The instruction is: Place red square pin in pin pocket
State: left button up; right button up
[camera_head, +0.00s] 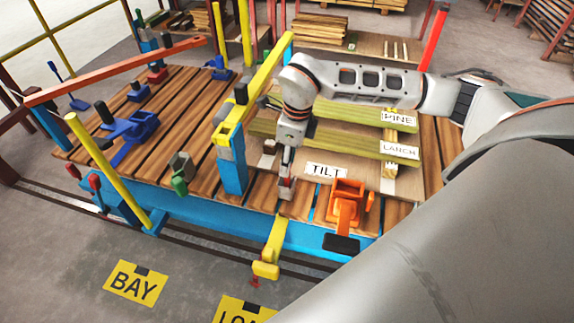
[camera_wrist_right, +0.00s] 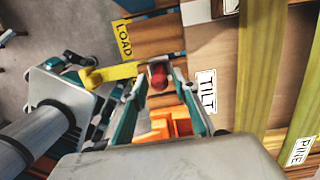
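My right gripper (camera_head: 286,188) points down at the near edge of the slatted deck, left of the TILT label. The pin's lower part and square shape cannot be made out. An orange box-like holder (camera_head: 348,190) with an open top stands on the deck edge to the right of the gripper. It also shows partly behind the fingers in the right wrist view (camera_wrist_right: 172,122). Which part is the pin pocket is not marked.
A blue post with a yellow beam (camera_head: 230,135) stands just left of my right gripper. A yellow bracket (camera_head: 270,250) hangs off the front edge. The PINE (camera_head: 398,118) and LARCH boards lie behind. A green-handled clamp (camera_head: 180,170) stands on the deck further left.

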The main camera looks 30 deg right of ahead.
notch_tip(320, 180, up, 10)
jog(key=s, duration=0.1)
jog(key=shift+d+p, duration=0.35)
jog(key=shift+d, duration=0.05)
jog(key=shift+r, duration=0.1)
